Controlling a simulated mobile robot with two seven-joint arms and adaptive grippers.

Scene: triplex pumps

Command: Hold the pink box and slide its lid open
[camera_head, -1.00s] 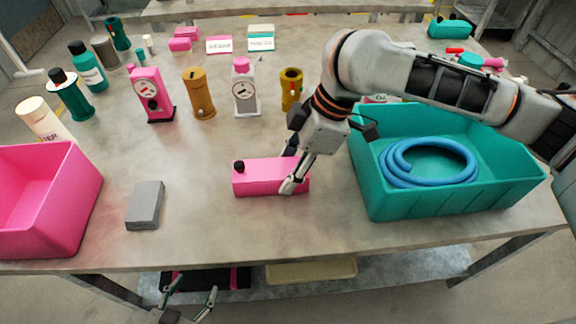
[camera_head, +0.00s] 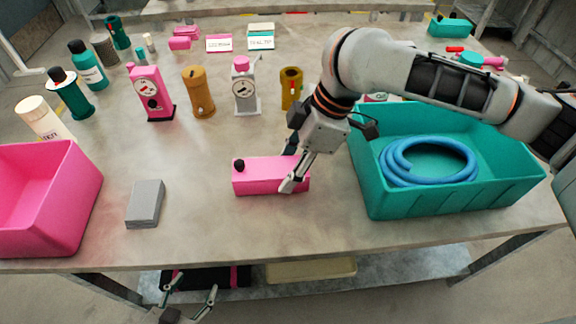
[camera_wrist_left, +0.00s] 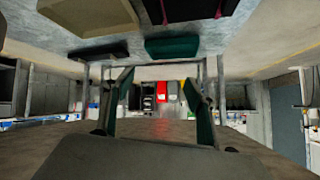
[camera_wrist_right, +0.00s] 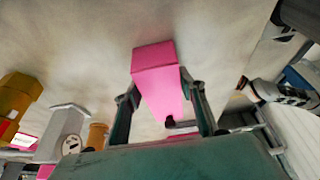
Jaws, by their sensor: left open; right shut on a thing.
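The pink box (camera_head: 262,177) lies on the table near its front middle, with a small black knob (camera_head: 239,166) on top at its left end. My right gripper (camera_head: 292,178) reaches down over the right end of the box and is shut on it. In the right wrist view the pink box (camera_wrist_right: 158,80) sits between the two fingers, and its dark knob shows near its far end. My left gripper (camera_head: 192,296) is open and empty, low in front of the table edge. In the left wrist view its fingers (camera_wrist_left: 160,105) are spread apart with nothing between them.
A grey block (camera_head: 146,204) and a pink bin (camera_head: 45,195) stand left of the box. A teal bin (camera_head: 450,200) holding a coiled blue hose (camera_head: 428,162) stands to the right. Several pumps and bottles stand behind. The table front before the box is clear.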

